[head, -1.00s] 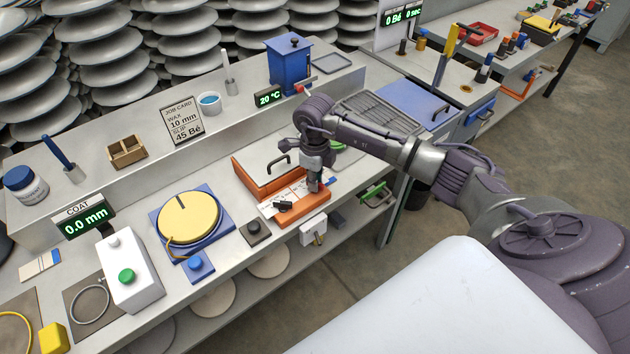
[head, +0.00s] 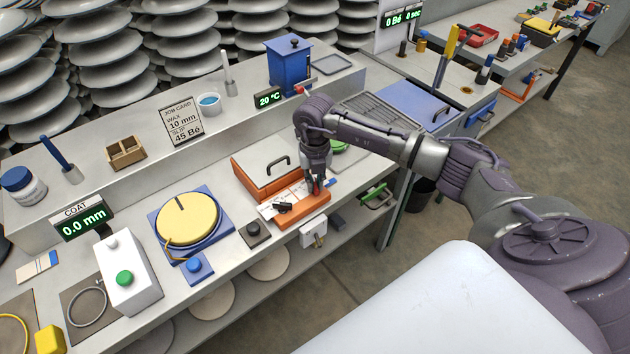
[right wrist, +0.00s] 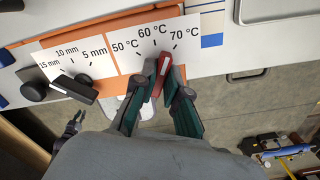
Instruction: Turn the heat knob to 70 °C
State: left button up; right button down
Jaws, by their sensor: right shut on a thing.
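The heat knob (right wrist: 164,72) has a red pointer and sits on the orange heater's front panel beside the printed scale (right wrist: 153,41) of 50, 60 and 70 °C. Its pointer aims up and slightly right, roughly between the 60 and 70 °C marks. My right gripper (right wrist: 161,80) is shut on the knob, one finger on each side, hiding much of it. In the head view my right gripper (head: 319,188) reaches down to the right end of the orange heater (head: 305,211). The green display (head: 269,97) reads 20 °C. My left gripper is not seen.
A black thickness knob (right wrist: 74,88) sits left of the heat knob by a 15, 10 and 5 mm scale. A lidded orange box (head: 265,175) stands behind. A white box (head: 313,232) hangs at the bench's front edge. The job card (head: 182,120) stands on the shelf.

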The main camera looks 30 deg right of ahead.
aim_at(315, 183)
jog(key=shift+m, duration=1.7)
jog(key=shift+r, duration=0.1)
jog(key=c, duration=1.2)
grip_release()
notch_tip(315, 183, up, 12)
